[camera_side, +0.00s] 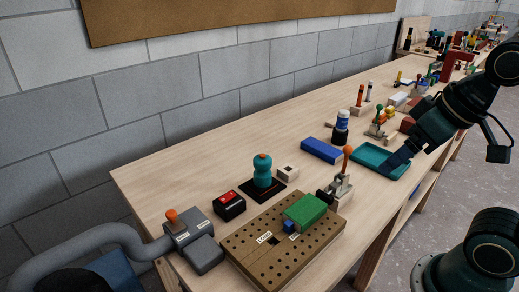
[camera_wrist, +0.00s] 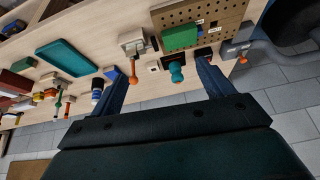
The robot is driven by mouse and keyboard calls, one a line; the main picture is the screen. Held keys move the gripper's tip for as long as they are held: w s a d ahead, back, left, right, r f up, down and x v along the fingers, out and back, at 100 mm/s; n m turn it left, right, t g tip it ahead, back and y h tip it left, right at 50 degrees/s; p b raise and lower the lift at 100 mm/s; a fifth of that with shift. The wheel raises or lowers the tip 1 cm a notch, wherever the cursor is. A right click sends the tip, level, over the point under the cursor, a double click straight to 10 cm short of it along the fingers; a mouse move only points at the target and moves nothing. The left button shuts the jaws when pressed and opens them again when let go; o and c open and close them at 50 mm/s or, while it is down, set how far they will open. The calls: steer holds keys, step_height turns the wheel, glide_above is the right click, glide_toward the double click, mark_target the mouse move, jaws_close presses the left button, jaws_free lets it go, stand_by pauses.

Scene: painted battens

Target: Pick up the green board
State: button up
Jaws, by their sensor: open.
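The green board (camera_side: 305,210) is a short, thick green block lying on a brown perforated board (camera_side: 265,255) at the front of the bench. It also shows in the wrist view (camera_wrist: 180,38), on the same perforated board (camera_wrist: 232,12), near the top. My gripper (camera_side: 393,162) is up and to the right of it in the side view, in front of the teal tray, and apart from the green board. In the wrist view my gripper (camera_wrist: 160,67) has its two dark fingers wide apart with nothing held between them. The green board's underside is hidden.
A toggle clamp with an orange knob (camera_side: 347,152) stands right beside the green board. A small blue block (camera_side: 288,226) is at its other end. A blue batten (camera_side: 321,150), a teal knob (camera_side: 262,170), a red-topped box (camera_side: 229,204) and a teal tray (camera_side: 362,165) are nearby.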

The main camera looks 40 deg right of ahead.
steer(key=w+a+f+m+g+y, duration=0.2)
steer(key=w+f+m+g, duration=0.15)
steer(key=w+m, duration=0.45)
steer(key=m+g+y, duration=0.2)
steer(key=m, duration=0.7)
glide_toward(307, 207)
steer(key=shift+s+a+f, duration=0.15)
steer(key=shift+f, duration=0.1)
steer(key=shift+w+f+y, duration=0.2)
steer(key=shift+f+y, duration=0.1)
steer(key=shift+f, duration=0.15)
steer(key=shift+x, duration=1.15)
steer(key=shift+x, duration=2.6)
steer(key=shift+f, duration=0.25)
steer(key=c, duration=1.1)
